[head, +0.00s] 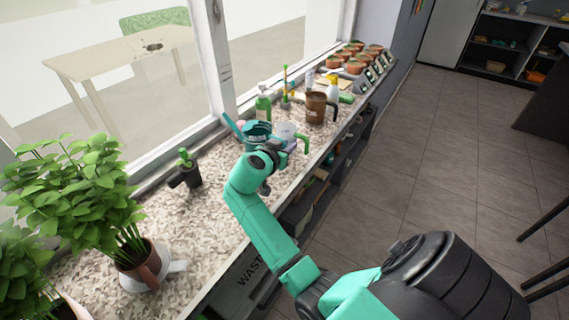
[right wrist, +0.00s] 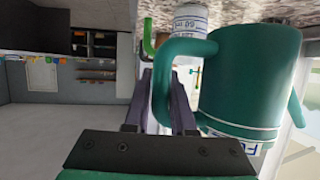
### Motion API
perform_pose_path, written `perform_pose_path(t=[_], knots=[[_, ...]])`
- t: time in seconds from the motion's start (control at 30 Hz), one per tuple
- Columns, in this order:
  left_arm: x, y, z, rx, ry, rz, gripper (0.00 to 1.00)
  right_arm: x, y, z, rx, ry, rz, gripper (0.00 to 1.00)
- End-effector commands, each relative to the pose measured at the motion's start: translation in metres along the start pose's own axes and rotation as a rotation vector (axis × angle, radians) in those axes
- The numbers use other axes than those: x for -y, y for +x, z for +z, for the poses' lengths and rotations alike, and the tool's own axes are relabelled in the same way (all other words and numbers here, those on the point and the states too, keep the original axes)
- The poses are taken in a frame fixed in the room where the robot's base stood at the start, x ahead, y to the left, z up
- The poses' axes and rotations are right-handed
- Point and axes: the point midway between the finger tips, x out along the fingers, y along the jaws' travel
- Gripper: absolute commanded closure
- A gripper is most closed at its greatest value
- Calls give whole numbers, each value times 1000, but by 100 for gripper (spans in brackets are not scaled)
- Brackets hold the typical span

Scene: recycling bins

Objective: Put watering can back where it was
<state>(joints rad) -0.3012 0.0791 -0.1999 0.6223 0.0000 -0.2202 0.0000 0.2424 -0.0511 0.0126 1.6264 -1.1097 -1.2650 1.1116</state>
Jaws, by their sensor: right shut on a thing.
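The watering can is teal-green, with a loop handle and a long thin spout. In the head view the can (head: 256,130) is at the far end of my right arm, over the speckled counter (head: 215,200), with its spout pointing up and left. My right gripper (head: 274,148) partly hides it. In the right wrist view the can (right wrist: 250,85) fills the right side, and the fingers of my right gripper (right wrist: 160,110) are shut on its handle. I cannot tell whether its base touches the counter. My left gripper is not in view.
A pale container with a green handle (head: 303,143) stands right behind the can. A brown pitcher (head: 316,108), a green spray bottle (head: 263,108) and terracotta pots (head: 355,58) stand farther back. A small cactus pot (head: 186,174) and a leafy plant (head: 85,195) are nearer; bare counter lies between.

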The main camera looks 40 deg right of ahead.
Motion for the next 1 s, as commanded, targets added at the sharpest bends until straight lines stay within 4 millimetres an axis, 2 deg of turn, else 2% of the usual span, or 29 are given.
perform_pose_path(t=[0.33,0.67,0.7,0.77,1.0], knots=[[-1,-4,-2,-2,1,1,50,-1,23,58,-3,0,-1,100],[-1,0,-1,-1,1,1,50,0,26,65,-3,5,-2,100],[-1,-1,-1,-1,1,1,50,0,26,65,-2,3,-2,69],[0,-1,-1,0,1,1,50,-1,25,65,-2,3,-2,47],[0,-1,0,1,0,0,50,0,25,65,-1,2,-1,47]])
